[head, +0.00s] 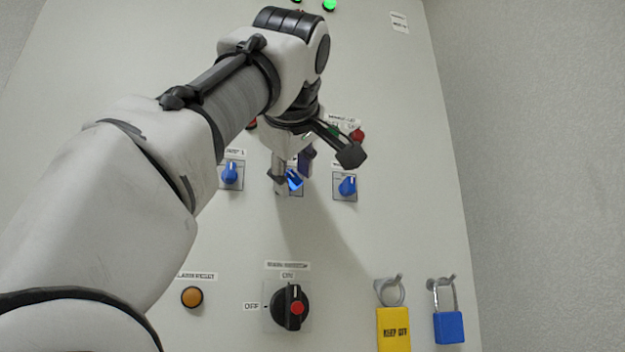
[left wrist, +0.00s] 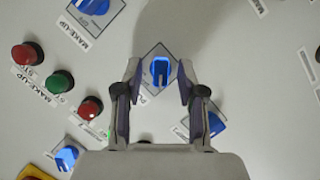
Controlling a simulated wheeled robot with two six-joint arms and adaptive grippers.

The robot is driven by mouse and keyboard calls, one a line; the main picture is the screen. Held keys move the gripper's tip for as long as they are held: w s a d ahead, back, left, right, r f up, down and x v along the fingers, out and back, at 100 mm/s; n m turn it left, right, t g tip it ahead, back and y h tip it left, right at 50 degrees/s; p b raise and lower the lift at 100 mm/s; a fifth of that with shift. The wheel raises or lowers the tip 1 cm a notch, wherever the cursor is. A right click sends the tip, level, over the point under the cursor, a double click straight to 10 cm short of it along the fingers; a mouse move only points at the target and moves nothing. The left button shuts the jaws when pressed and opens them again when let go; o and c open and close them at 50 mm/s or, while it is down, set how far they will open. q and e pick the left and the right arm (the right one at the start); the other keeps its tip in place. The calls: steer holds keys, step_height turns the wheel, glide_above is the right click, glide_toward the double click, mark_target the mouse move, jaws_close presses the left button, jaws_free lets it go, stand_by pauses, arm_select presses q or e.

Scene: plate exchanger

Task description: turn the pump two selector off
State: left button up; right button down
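The blue middle selector knob (head: 294,180), which I take as the pump two selector, is partly hidden by my gripper in the head view. My left gripper (head: 292,171) reaches in front of it from above. In the left wrist view the blue knob (left wrist: 160,71) sits between the two fingertips of the left gripper (left wrist: 159,72). The fingers are open, with a gap on both sides of the knob. Most of its label is hidden. My right gripper is in neither view.
Neighbouring blue selectors stand left (head: 230,173) and right (head: 347,186) of it. A red button (head: 357,135) is above.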

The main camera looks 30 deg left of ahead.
arm_select(q)
jaws_close()
steer(key=shift+r+m+g+p, duration=0.1)
steer(key=shift+m+g+p, duration=0.45)
steer(key=shift+p, duration=0.2)
steer(key=shift+w+m+g+y+p, duration=0.1)
steer(key=shift+m+g+y+p, duration=0.3)
steer(key=shift+m+p, duration=0.45)
steer(key=shift+w+d+m+g+y+p, duration=0.1)
steer(key=shift+m+g+y+p, duration=0.3)
steer(key=shift+m+g+p, duration=0.45)
steer(key=shift+m+p, duration=0.4)
steer(key=shift+m, duration=0.35)
steer(key=shift+f, duration=0.2)
